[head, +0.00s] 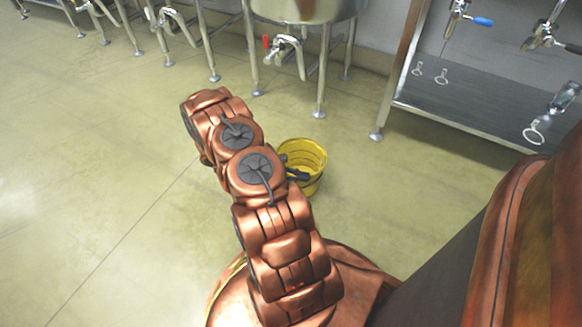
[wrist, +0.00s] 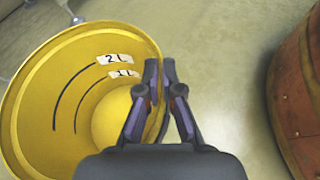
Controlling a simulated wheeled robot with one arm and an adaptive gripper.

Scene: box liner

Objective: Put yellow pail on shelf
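The yellow pail (head: 316,160) appears upright on the floor beside my arm in the head view; my arm hides its left side. In the wrist view the pail (wrist: 40,95) fills the left, its open top facing the camera, with 2L and 1L marks inside. My gripper (wrist: 160,72) is at the pail's right rim, one finger inside the wall and one outside, close together on it. A metal shelf (head: 450,108) stands at the upper right.
Steel tanks on legs (head: 305,8) line the back wall. Taps with handles (head: 465,15) hang above the shelf, and small ring-shaped items (head: 441,76) lie on it. The floor (head: 100,150) at left is clear.

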